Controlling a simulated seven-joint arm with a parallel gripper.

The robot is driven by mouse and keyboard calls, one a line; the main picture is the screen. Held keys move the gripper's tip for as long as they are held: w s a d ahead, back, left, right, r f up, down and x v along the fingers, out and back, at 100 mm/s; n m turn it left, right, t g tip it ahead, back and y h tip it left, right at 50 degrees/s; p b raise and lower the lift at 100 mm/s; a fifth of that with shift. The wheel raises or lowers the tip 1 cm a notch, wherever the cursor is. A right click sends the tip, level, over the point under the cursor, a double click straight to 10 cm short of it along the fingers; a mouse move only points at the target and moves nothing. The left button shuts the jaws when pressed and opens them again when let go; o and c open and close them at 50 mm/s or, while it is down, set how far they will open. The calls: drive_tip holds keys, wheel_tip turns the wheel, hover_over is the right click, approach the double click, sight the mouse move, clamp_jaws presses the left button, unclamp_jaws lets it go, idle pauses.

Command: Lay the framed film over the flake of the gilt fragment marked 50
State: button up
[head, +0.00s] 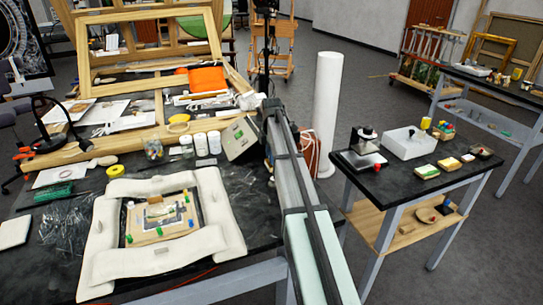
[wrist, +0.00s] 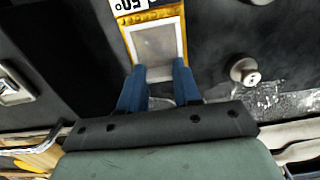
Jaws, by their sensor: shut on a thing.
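In the wrist view my gripper (wrist: 160,76) has its two blue fingers closed on the near edge of the framed film (wrist: 158,45). The film is a greyish see-through sheet in a pale frame. The gilt fragment (wrist: 184,14) shows as a yellow border around and beyond the frame. A white label with upside-down black figures reading 50 (wrist: 130,5) is at its far end. The film overlaps the fragment in this view; I cannot tell whether they touch. The flake cannot be made out. My gripper cannot be made out in the head view, where my arm crosses the middle.
A round metal knob-like thing (wrist: 243,72) stands right of the film on the dark surface. In the head view, a white padded surround (head: 103,240) encloses a clipped picture (head: 160,216) on the left table.

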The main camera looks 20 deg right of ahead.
drive_tip(key=shift+f, duration=0.1)
drive_tip(key=o, duration=1)
wheel_tip(320, 180, up, 12)
drive_tip(key=shift+r, duration=0.1)
